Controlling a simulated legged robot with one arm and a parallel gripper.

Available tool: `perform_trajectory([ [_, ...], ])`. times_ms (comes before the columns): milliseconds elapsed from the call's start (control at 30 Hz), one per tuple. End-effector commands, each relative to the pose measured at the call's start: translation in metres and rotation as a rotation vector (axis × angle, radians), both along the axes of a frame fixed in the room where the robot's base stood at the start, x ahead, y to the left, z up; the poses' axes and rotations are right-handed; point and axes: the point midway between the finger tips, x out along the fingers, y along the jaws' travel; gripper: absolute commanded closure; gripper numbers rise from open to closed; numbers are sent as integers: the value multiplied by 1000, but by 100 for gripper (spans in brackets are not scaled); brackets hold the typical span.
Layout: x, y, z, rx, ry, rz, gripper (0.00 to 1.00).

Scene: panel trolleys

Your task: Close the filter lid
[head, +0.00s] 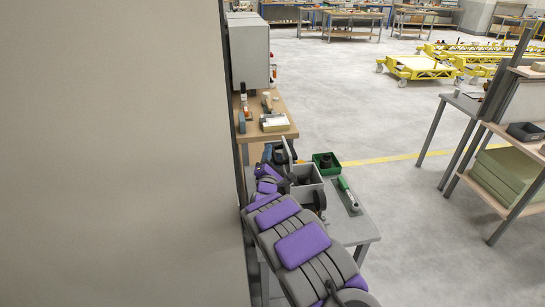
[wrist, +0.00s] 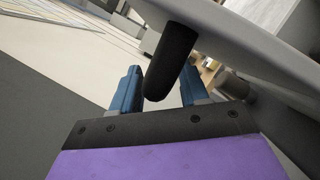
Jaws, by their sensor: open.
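The filter housing (head: 306,194) is a grey open-topped box on a grey table, with something dark inside. Its light grey lid (head: 287,152) stands raised at the box's far left side; it also fills the upper right of the wrist view (wrist: 250,38). A black rounded handle (wrist: 172,62) sticks out from the lid. My gripper (wrist: 158,88) is open, with its blue fingers on either side of the handle, which lies between them. Contact with the handle cannot be told. In the head view my gripper (head: 278,154) is small and partly hidden beside the lid.
On the grey table (head: 365,228) are a green bin (head: 326,162) and a green-handled tool (head: 347,194), right of the housing. A wooden bench (head: 285,104) stands behind. A large grey panel (head: 110,150) blocks the left. Open floor (head: 400,240) lies to the right.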

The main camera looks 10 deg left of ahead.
Motion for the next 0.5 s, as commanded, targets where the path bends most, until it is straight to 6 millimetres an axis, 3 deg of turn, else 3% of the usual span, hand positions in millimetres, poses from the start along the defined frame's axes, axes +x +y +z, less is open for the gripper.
perform_trajectory([
  [167,0,-3,1,2,-1,-1,56],
  [500,0,-2,1,1,0,-2,87],
])
